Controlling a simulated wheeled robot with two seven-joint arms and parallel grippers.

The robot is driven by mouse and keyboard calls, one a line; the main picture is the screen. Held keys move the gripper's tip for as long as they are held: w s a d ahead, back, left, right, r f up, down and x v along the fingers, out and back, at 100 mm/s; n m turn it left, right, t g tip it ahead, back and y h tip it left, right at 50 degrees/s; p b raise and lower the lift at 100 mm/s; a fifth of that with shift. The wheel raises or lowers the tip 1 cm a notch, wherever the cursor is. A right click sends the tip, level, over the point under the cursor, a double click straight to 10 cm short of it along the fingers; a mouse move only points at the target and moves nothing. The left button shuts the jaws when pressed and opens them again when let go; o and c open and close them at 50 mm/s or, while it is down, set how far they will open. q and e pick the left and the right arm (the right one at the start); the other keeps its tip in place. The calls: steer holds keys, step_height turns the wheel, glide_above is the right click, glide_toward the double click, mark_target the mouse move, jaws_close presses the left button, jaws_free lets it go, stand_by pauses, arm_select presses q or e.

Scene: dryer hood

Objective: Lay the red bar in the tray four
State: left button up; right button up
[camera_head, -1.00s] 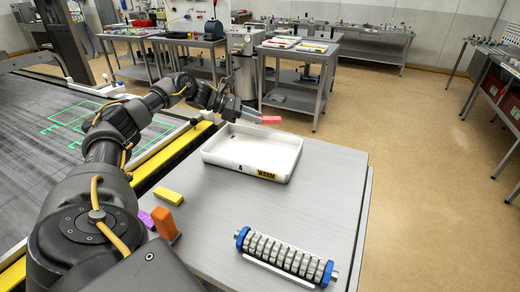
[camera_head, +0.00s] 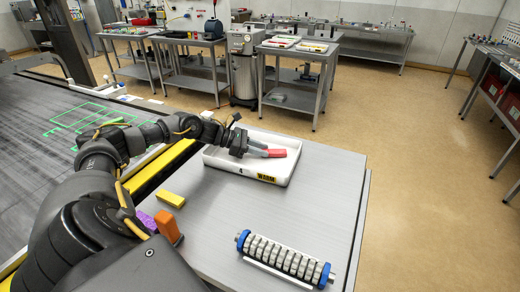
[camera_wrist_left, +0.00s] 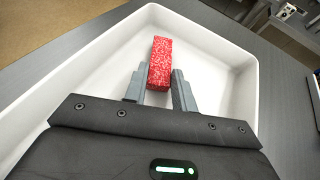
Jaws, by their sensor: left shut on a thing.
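The red bar (camera_head: 278,153) is held in my left gripper (camera_head: 264,152), within the outline of the white tray (camera_head: 225,166) that bears a dark "4" and a yellow label on its front wall. In the left wrist view the speckled red bar (camera_wrist_left: 160,60) sits between the two grey fingers, its far end sticking out past them. The white tray (camera_wrist_left: 222,85) lies around and below it there. I cannot tell whether the bar touches the tray floor. My right gripper is not in view.
On the grey table, a yellow block (camera_head: 172,199), an orange block (camera_head: 167,226) and a purple piece (camera_head: 147,219) stand near my left arm. A roller with blue ends (camera_head: 286,258) lies at the front right. The table between roller and tray is clear.

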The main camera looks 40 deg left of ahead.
arm_select(q)
steer(key=shift+f, duration=0.35)
steer(key=o, duration=1)
steer(key=b+v, duration=0.4)
steer(key=v, duration=0.6)
steer(key=shift+s+a, duration=0.25)
steer(key=shift+a, duration=0.05)
steer(key=shift+s+a+r, duration=0.4)
